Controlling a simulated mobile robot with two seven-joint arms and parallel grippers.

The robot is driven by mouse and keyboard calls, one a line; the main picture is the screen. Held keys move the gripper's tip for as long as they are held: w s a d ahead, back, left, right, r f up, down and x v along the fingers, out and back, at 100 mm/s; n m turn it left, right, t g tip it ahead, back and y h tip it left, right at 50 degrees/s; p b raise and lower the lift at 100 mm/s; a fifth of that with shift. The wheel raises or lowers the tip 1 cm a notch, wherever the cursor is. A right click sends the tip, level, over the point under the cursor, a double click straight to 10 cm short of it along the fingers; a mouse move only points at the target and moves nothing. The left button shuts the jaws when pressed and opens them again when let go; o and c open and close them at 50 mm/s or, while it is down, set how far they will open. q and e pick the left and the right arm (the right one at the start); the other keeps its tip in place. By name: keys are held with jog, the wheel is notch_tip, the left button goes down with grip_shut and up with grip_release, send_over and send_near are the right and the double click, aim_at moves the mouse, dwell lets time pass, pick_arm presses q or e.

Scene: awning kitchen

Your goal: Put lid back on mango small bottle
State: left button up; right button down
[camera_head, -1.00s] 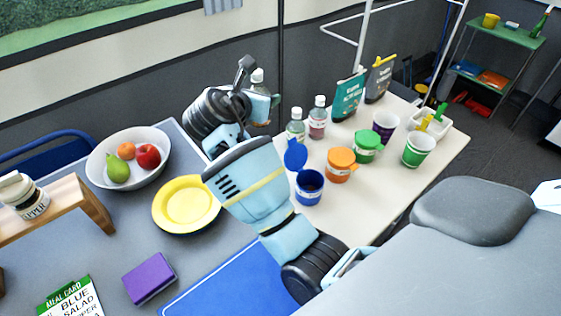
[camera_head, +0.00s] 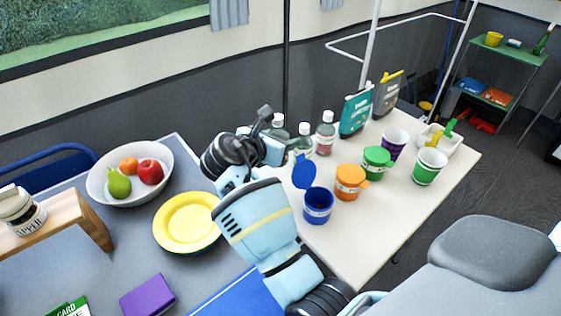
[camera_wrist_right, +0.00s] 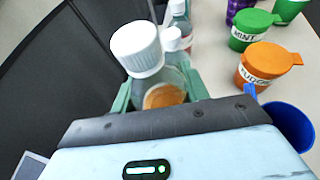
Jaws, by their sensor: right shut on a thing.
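My right gripper (camera_head: 270,150) is at the back left of the white table, its two green fingers on either side of a small clear bottle (camera_head: 278,124). In the right wrist view the fingers (camera_wrist_right: 158,88) are shut on this bottle, which has an orange label or contents (camera_wrist_right: 164,96). No name can be read on it, so I cannot confirm it is the mango one. A white lid (camera_wrist_right: 137,48) shows at its top; I cannot tell whether it is screwed on. The bottle's base is hidden. My left gripper is not in view.
Two other white-capped bottles (camera_head: 304,143) (camera_head: 325,132) stand close to its right. A blue cup with an open lid (camera_head: 317,205), an orange jar (camera_head: 349,182) and a green jar (camera_head: 376,162) stand nearer. A yellow plate (camera_head: 187,222) and fruit bowl (camera_head: 130,172) are left.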

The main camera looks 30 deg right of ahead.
jog(key=shift+f, duration=0.5)
notch_tip(320, 180, down, 5)
jog(key=shift+b, duration=0.6)
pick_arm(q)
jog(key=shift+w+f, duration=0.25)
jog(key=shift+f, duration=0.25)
pick_arm(e)
jog(key=shift+r, duration=0.1)
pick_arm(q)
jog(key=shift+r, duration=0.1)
pick_arm(e)
jog(key=c, duration=0.7)
grip_release()
jog(key=shift+f, duration=0.2)
jog(key=shift+r, duration=0.1)
